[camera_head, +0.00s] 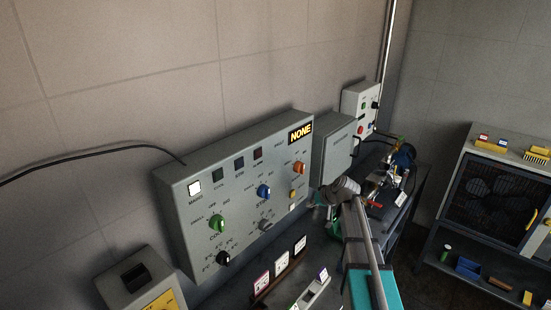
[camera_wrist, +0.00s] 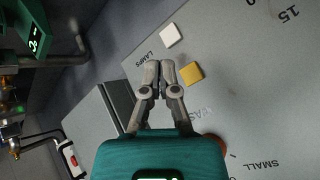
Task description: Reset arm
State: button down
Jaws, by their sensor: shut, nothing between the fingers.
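My gripper (camera_wrist: 160,72) shows in the wrist view with its two fingertips together and nothing between them. The fingertips are in front of the grey control panel (camera_wrist: 255,85), close to a yellow square button (camera_wrist: 191,73) and a white square button (camera_wrist: 170,35) by the word LAMPS. I cannot tell whether they touch the panel. An orange knob (camera_wrist: 216,143) is partly hidden behind the teal gripper body. In the head view my arm reaches up from the bottom right to the right end of the control panel (camera_head: 190,243); the fingertips are not clear there.
Small framed gauges (camera_head: 261,283) stand below. A shelf unit (camera_head: 490,150) stands at the far right.

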jog(key=s+a+f+g+h, duration=0.1)
jog(key=s+f+g+h, duration=0.1)
jog(key=s, duration=1.1)
jog(key=s+a+f+g+h, duration=0.1)
jog(key=s+f+g+h, duration=0.2)
jog(key=s, duration=1)
jog(key=shift+a+m+g+h, duration=0.3)
jog(key=shift+g, duration=0.5)
